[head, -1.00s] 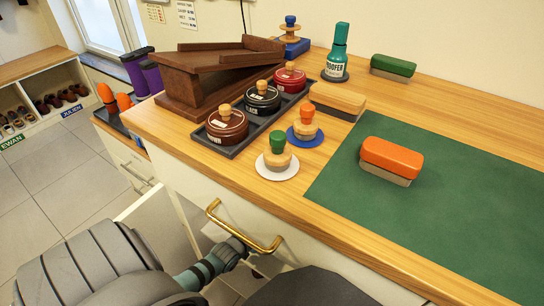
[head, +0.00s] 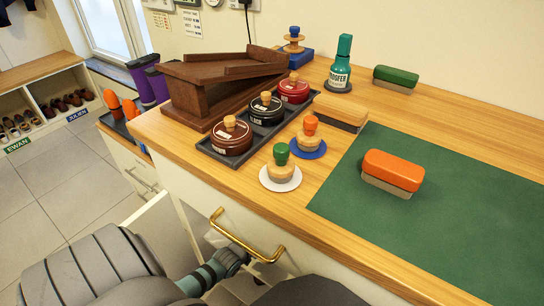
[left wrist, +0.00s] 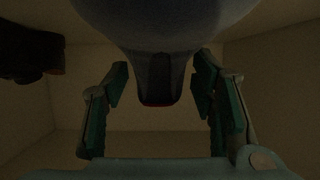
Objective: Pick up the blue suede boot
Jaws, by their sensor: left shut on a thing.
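In the dim left wrist view, a grey-blue rounded thing, apparently the blue suede boot (left wrist: 160,22), fills the top middle. A dark strip with a reddish lower edge hangs down from it between the fingers. My left gripper (left wrist: 161,88) has a finger on each side of this strip and is shut on the boot. The walls of a box-like space surround it. My right gripper is not in view.
A dark object (left wrist: 30,55) is at the left in the wrist view. Above the arm, a brass handle (head: 246,236) sticks out from the counter front. The counter holds a tray of polish tins (head: 222,155), brushes, a bottle (head: 340,65) and a green mat (head: 450,220).

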